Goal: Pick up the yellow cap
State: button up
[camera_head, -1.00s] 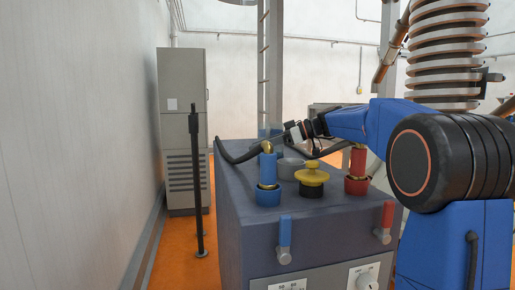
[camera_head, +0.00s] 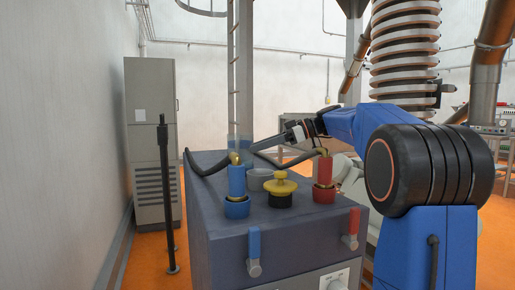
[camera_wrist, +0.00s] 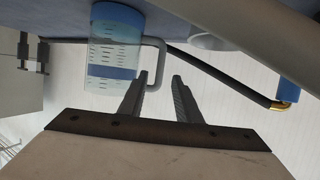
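The yellow cap (camera_head: 280,186) is a round knob-topped piece on a dark round base on top of the dark grey cabinet (camera_head: 300,225). It stands between a blue fitting (camera_head: 237,184) and a red fitting (camera_head: 324,174). My gripper (camera_head: 260,147) reaches left above the rear of the cabinet, behind the cap and apart from it. The cap cannot be made out in the wrist view.
A grey cup (camera_head: 257,180) stands left of the cap. Dark hoses (camera_head: 209,165) cross behind. A black post (camera_head: 165,200) stands at left.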

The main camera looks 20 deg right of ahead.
aim_at(280, 195)
jog(key=k, duration=1)
